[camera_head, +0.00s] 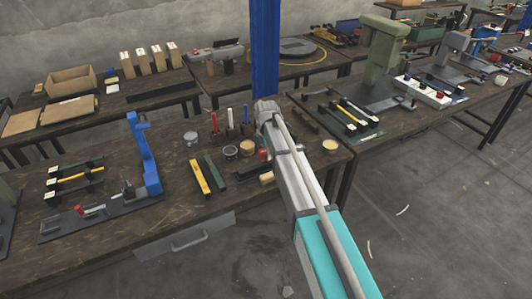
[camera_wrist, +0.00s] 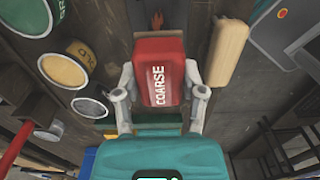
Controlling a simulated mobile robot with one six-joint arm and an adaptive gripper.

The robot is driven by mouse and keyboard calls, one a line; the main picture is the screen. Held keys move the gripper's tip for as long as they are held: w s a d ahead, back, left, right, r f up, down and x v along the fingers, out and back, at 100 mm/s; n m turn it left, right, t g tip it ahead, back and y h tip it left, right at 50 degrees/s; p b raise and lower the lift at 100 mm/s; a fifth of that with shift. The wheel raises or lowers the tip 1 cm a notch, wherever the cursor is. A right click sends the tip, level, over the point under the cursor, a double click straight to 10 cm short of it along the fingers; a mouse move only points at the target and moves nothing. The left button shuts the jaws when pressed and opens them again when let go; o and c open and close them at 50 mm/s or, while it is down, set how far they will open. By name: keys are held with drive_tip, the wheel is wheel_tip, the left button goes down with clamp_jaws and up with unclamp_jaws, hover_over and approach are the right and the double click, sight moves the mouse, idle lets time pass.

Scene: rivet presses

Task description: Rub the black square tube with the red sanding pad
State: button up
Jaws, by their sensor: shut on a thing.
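My gripper (camera_wrist: 158,92) is shut on the red sanding pad (camera_wrist: 163,72), marked COARSE, with one finger on each side of it. In the head view a small red piece (camera_head: 263,154), probably this pad, shows beside my arm; my fingers are hidden there. A dark bar (camera_head: 247,171), which looks like the black square tube, lies on the workbench to the right of a green bar (camera_head: 215,172) and a yellow bar (camera_head: 200,177).
Open cans stand left of the pad, one with yellow contents (camera_wrist: 62,73). A pale wooden piece (camera_wrist: 228,55) is close on its right. A blue press (camera_head: 150,160) stands on the bench's left part. A blue post (camera_head: 265,50) rises behind the bench.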

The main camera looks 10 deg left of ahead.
drive_tip(key=shift+r+p, duration=1.35)
drive_tip(key=shift+r, duration=0.3)
drive_tip(key=shift+r+p, duration=1.5)
drive_tip(key=shift+p, duration=0.05)
drive_tip(key=shift+s, duration=0.1)
